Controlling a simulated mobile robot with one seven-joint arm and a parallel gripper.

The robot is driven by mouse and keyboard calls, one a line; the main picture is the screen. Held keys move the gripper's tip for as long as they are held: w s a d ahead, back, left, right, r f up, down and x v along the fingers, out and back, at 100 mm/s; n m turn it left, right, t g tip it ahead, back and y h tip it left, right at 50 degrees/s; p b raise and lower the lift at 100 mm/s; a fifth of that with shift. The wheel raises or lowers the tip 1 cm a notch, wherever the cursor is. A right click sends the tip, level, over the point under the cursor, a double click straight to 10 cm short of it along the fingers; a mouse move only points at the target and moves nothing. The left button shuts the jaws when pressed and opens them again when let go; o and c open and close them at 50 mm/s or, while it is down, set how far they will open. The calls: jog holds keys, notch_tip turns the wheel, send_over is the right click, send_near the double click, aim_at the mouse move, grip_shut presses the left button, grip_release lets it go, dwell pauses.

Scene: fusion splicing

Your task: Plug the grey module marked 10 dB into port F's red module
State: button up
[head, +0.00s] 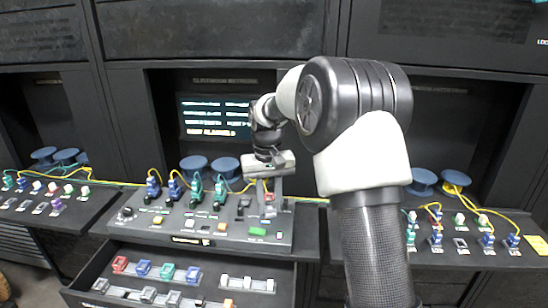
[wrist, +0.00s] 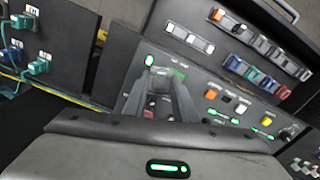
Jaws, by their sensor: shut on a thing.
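My gripper (head: 269,207) points down over the right end of the sloped console (head: 205,238) in the head view. In the wrist view its two long grey fingers (wrist: 160,78) close on a small grey module (wrist: 159,71), mostly hidden by the fingertips. Its 10 dB mark cannot be read. Dark red parts (wrist: 152,104) show between the fingers, low on the console face; I cannot tell whether they are port F's red module. Port letters are too small to read. Whether the held module touches a port is hidden.
An open drawer (head: 75,292) below the console holds red (head: 120,264), blue and teal modules, grey ones and a pale rack (head: 248,284). Blue and teal plugs (head: 196,188) with yellow cables stand left of my gripper. Spools (head: 228,166) and a screen (head: 212,118) are behind.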

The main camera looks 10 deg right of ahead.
jog(key=w+d+r+m+p, duration=0.25)
jog(key=w+p, duration=0.55)
jog(key=w, duration=0.7)
jog(key=shift+m, duration=0.45)
jog(key=shift+s+f+b, duration=0.2)
jog(key=shift+f+b, duration=1.2)
jog(key=shift+f, duration=1.8)
jog(key=shift+r+p, duration=0.1)
jog(key=shift+p, duration=0.55)
jog(key=shift+f, duration=0.6)
jog(key=o, duration=1)
jog(key=shift+c, duration=0.2)
jog(key=shift+r, duration=0.1)
